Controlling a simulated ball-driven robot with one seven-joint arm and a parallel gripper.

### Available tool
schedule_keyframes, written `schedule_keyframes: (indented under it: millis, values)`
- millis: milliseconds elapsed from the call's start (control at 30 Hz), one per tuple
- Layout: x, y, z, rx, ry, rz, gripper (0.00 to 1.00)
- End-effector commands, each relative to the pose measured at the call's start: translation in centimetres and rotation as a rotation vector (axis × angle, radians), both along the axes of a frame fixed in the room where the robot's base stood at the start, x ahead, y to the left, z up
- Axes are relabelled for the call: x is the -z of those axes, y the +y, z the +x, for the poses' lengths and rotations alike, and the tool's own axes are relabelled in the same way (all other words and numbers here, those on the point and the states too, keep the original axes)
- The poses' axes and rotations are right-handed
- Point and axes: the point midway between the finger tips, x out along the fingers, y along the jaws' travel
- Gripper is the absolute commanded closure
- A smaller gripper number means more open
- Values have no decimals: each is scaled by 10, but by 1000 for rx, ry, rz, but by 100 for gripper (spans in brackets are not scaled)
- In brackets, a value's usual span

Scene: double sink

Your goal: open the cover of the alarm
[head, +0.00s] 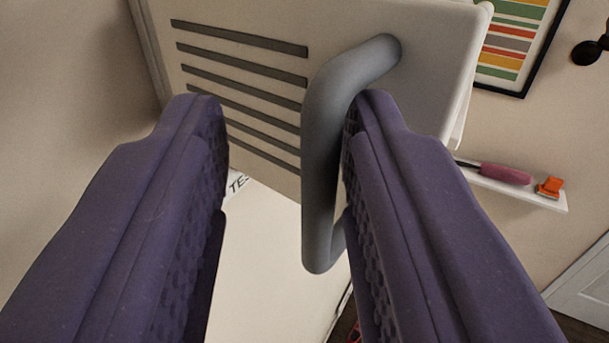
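The alarm's cover (250,25) is a pale beige panel with several dark slots, tilted in the upper middle of the head view. A thick grey U-shaped handle (322,165) stands out from its right part. My gripper (285,105) has two purple fingers, spread wide apart. The handle's long bar lies between them, close to or touching the right finger's inner face, with a wide gap to the left finger. Below the cover is a pale surface (262,265) with partly hidden dark letters. The right finger hides part of the handle and cover.
To the right, a small white wall shelf (518,188) holds a tool with a pink handle (492,173) and an orange object (549,187). A framed striped picture (512,40) hangs above. A plain wall is on the left; a white panelled surface (585,290) is at lower right.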

Motion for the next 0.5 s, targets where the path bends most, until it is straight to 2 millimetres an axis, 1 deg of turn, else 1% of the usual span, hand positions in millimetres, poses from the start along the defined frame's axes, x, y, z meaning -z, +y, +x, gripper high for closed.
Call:
schedule_keyframes:
  millis: [33,500]
  values:
    - [-6,-2,0,2,-14,4,65]
    - [-6,-2,0,5,-14,4,65]
